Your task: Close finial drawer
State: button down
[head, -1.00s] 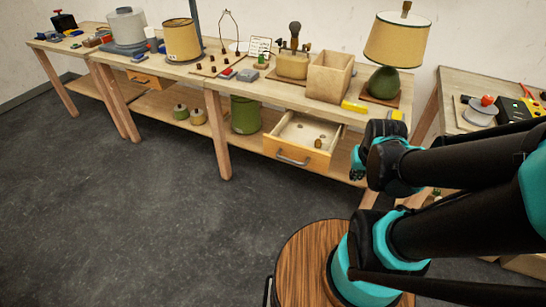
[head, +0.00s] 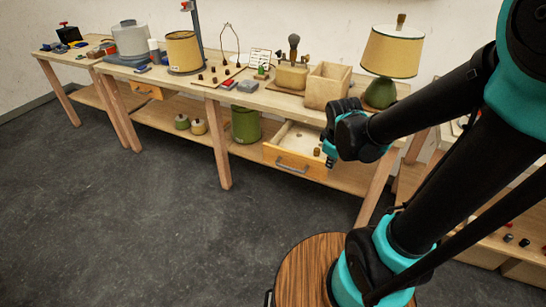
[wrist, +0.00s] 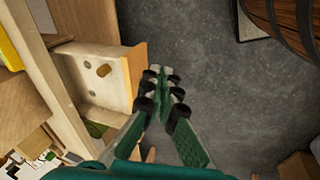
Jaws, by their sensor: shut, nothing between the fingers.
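The finial drawer (head: 283,160) is pulled out below the bench top, with a light wooden front and a grey metal handle (head: 294,167). A small brown finial (head: 317,151) stands inside it; it also shows in the wrist view (wrist: 104,70). My gripper (head: 331,150) is at the drawer's right end in the head view, hiding part of that side. In the wrist view, my gripper (wrist: 160,75) is shut and empty beside the outer face of the drawer front (wrist: 138,72). I cannot tell whether it touches the front.
The bench (head: 225,96) carries a lamp with a cream shade (head: 392,52), an open wooden box (head: 327,87) and small parts. A green canister (head: 246,125) stands on the shelf left of the drawer. The floor (head: 130,210) in front is clear.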

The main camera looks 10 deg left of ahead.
jog(key=w+a+n, duration=0.6)
jog(key=a+n, duration=0.4)
jog(key=n+h, duration=0.1)
jog(key=n, duration=0.9)
send_near(273, 156)
jog(key=s+a+r, duration=0.1)
jog(key=s+r, duration=0.1)
jog(key=s, duration=0.5)
jog(key=shift+t, duration=0.3)
jog(key=x, duration=0.3)
jog(key=w+x, duration=0.1)
jog(key=x, duration=0.3)
jog(key=w+r+x, duration=0.1)
jog(key=x, duration=0.2)
jog(key=shift+w+d+f, duration=0.25)
jog(key=shift+d+f, duration=0.15)
jog(key=shift+w+d, duration=0.2)
jog(key=shift+w, duration=0.5)
jog(key=shift+w, duration=0.1)
jog(key=w+d, duration=0.2)
jog(key=w, duration=0.5)
jog(key=w+d, duration=0.3)
jog(key=w, duration=0.4)
jog(key=w+d, duration=0.3)
jog(key=w, duration=0.4)
jog(key=shift+w, duration=0.25)
jog(key=shift+w+r, duration=0.1)
